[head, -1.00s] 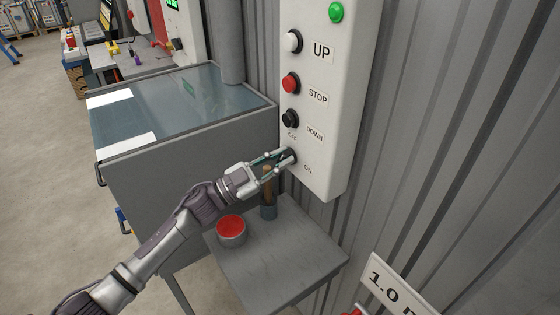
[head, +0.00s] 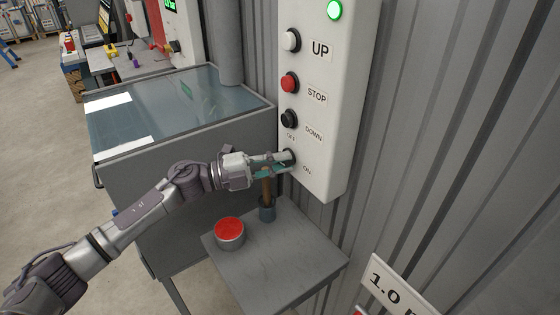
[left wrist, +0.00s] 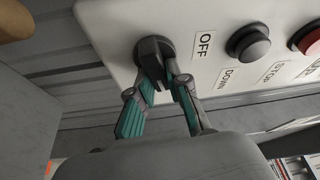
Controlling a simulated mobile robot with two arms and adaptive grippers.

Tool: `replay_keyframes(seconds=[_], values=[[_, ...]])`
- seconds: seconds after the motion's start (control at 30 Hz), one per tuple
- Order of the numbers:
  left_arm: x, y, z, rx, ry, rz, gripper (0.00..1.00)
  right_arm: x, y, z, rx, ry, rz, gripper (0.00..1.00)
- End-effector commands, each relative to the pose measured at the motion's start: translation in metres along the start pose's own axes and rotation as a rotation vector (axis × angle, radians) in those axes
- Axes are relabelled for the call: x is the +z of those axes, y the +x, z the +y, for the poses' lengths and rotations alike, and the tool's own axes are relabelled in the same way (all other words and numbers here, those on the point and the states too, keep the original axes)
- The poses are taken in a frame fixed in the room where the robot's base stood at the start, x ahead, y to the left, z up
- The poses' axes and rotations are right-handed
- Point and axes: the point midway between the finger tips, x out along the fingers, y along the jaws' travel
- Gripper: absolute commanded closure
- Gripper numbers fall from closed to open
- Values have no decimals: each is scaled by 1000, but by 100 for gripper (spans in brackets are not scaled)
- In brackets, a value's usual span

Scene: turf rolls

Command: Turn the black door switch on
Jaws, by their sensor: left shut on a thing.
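The black door switch (head: 290,155) is the lowest control on the white wall panel (head: 325,185), between the OFF and ON labels. My left gripper (head: 284,161) reaches it from the left and is shut on its knob, hiding part of it. In the left wrist view the switch (left wrist: 150,48) shows as a black round base with a raised grip, next to OFF. The two fingertips (left wrist: 158,72) are on either side of that grip. The green lamp (head: 334,10) at the panel's top looks bright. My right gripper is not in view.
Above the switch are the black DOWN button (head: 289,118), red STOP button (head: 289,82) and white UP button (head: 291,41).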

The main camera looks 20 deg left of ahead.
Motion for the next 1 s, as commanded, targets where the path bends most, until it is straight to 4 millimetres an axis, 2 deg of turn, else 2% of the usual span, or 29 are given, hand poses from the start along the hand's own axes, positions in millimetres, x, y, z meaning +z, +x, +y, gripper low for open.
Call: replay_keyframes(seconds=[0.4, 0.93, 0.97, 1.0], values=[[0, 0, 2, 71, 167, 0, 100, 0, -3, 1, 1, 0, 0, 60], [0, 0, 3, 81, 188, 0, 100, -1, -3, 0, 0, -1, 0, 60], [0, 0, 3, 81, 188, 0, 82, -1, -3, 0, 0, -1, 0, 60], [0, 0, 3, 81, 188, 0, 75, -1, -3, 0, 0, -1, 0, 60]])
